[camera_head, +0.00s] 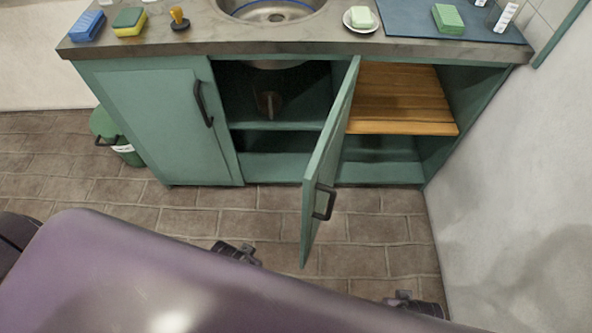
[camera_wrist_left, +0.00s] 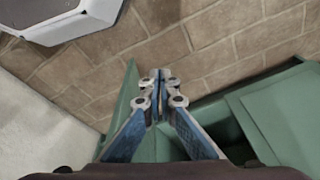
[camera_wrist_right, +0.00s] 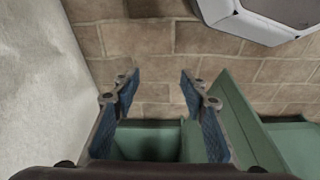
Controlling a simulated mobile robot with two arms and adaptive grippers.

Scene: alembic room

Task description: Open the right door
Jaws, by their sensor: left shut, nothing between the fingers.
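The right door (camera_head: 330,165) of the green cabinet stands swung out towards me, nearly edge-on in the head view, with its dark handle (camera_head: 324,202) near the free edge. My left gripper (camera_wrist_left: 160,78) is shut and empty; the door panel (camera_wrist_left: 118,105) shows to its left in the left wrist view. My right gripper (camera_wrist_right: 158,85) is open and empty; in the right wrist view the door (camera_wrist_right: 245,120) is to its right. Neither gripper holds the handle. The fingers are not clear in the head view.
The left door (camera_head: 160,125) is closed. Inside the cabinet are a wooden shelf panel (camera_head: 400,100) and green shelves. A white wall (camera_head: 510,200) bounds the right side. A green bin (camera_head: 110,130) stands at the left. Sponges, a sink (camera_head: 270,8) and a soap dish are on the counter.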

